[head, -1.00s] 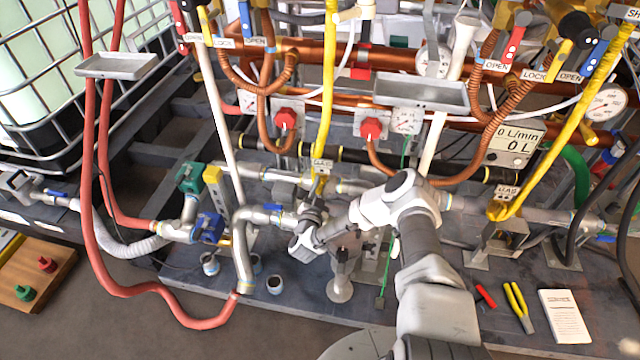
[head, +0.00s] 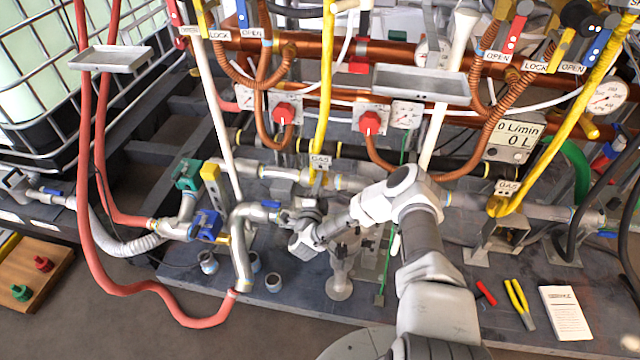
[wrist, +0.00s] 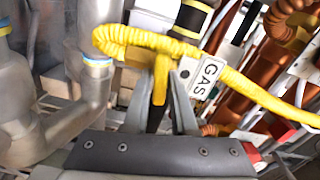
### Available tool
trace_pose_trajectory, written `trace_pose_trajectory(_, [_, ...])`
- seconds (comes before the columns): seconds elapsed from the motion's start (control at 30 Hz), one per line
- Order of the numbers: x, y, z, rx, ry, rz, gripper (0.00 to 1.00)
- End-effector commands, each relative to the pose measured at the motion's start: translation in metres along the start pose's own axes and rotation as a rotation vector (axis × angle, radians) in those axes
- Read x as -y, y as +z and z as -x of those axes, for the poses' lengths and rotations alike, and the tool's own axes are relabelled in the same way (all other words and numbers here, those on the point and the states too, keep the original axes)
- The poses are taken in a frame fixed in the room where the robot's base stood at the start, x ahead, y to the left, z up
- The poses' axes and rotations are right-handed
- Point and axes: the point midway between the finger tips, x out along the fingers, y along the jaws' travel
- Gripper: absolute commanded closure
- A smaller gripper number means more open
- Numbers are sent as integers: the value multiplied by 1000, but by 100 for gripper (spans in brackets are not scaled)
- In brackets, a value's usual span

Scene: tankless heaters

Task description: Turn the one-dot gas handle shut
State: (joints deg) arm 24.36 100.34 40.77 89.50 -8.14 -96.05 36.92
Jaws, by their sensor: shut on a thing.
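A yellow gas handle (wrist: 160,80) stands between the fingers of my gripper (wrist: 160,102) in the wrist view. The fingers are shut on it. A GAS tag (wrist: 208,78) hangs just right of the handle; I cannot make out a dot count. A yellow hose (wrist: 255,92) runs behind the handle. In the head view my gripper (head: 312,208) is at the left gas line, just below its GAS tag (head: 320,162). My wrist hides the handle there. A second GAS tag (head: 507,188) is on the right gas line.
A grey elbow pipe (head: 242,250) stands close left of my gripper. Copper pipes (head: 300,48) and red knobs (head: 370,123) are behind it.

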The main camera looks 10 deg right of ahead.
Motion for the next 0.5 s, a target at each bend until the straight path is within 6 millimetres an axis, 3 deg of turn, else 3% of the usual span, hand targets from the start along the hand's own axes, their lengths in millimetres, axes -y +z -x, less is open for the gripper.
trace_pose_trajectory(0.5, [1, 0, -3, 0, -6, -198, 100])
